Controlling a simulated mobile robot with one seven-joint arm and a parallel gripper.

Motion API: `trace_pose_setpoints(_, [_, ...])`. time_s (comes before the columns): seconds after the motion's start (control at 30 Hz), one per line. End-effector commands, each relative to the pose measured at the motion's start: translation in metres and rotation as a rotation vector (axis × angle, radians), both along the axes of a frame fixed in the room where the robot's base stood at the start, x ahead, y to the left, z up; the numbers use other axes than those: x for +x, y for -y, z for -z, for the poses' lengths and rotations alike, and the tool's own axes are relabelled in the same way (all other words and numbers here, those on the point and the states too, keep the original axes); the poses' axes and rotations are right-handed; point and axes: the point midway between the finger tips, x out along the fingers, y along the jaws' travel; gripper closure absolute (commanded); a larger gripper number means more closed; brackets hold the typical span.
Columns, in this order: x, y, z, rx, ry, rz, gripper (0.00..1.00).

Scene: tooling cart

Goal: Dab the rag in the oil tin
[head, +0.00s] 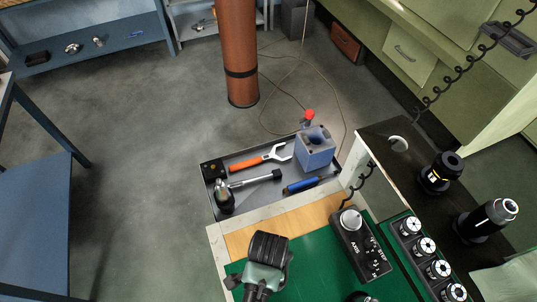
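No gripper fingers show. A black-topped, grey-green object (266,262) stands out over the green mat (318,262) at the bottom; I cannot tell what it is.
A black control box (360,245) and several tool holders (425,246) stand at right. A brown column (239,55) rises behind. Floor at left is clear.

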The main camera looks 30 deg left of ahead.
Motion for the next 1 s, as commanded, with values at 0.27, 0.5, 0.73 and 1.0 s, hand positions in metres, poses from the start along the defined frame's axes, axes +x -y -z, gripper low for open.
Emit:
trace_pose_setpoints(0.27, [0.0001,-0.0001,-0.0003,0.0,0.0,0.0,0.71])
trace_pose_setpoints(0.5, [0.0001,-0.0001,0.0004,0.0,0.0,0.0,0.71])
trace_pose_setpoints(0.73, [0.0,-0.0001,0.0032,0.0,0.0,0.0,0.71])
trace_pose_setpoints(1.0, [0.0001,-0.0001,0.0064,0.0,0.0,0.0,0.71])
